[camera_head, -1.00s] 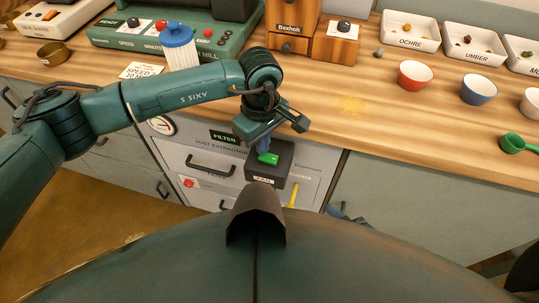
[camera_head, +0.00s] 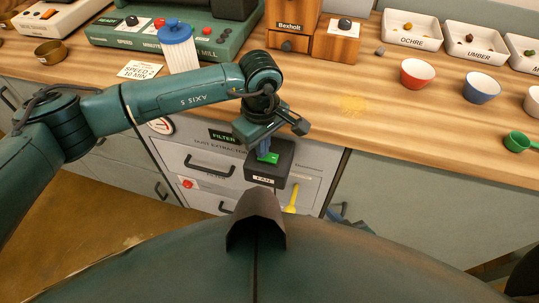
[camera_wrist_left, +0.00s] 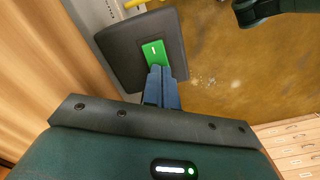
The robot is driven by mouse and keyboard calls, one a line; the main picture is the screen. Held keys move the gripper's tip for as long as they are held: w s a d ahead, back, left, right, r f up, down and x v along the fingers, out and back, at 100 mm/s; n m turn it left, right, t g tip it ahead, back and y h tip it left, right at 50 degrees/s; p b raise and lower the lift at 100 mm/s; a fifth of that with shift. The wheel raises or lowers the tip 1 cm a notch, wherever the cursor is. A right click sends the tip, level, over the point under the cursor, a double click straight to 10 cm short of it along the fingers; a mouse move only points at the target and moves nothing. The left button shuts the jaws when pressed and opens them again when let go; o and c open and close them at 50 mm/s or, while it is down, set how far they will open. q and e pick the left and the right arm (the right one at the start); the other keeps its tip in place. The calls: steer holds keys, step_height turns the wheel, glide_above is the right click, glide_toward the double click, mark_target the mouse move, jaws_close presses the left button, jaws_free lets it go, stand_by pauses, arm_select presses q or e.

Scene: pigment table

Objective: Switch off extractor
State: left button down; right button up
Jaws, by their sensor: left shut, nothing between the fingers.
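The dust extractor (camera_head: 175,157) is a grey cabinet front under the bench. A black box labelled FAN (camera_head: 263,180) juts out from it, with a green rocker switch (camera_head: 271,159) on top. My left gripper (camera_head: 263,148) is shut and empty, its blue fingertips at the green switch. In the left wrist view the fingertips (camera_wrist_left: 160,72) overlap the near end of the switch (camera_wrist_left: 153,50), which bears a white line mark. I cannot tell whether they touch it. Part of my right gripper (camera_head: 342,212) shows beyond my body, mostly hidden.
A yellow strip (camera_head: 291,199) is beside the FAN box. Bowls, trays and the mill (camera_head: 150,40) stand on the bench above.

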arm_select(q)
steer(key=shift+f, duration=0.25)
steer(key=shift+r, duration=0.1)
steer(key=shift+r+p, duration=1.25)
steer(key=shift+r, duration=2.2)
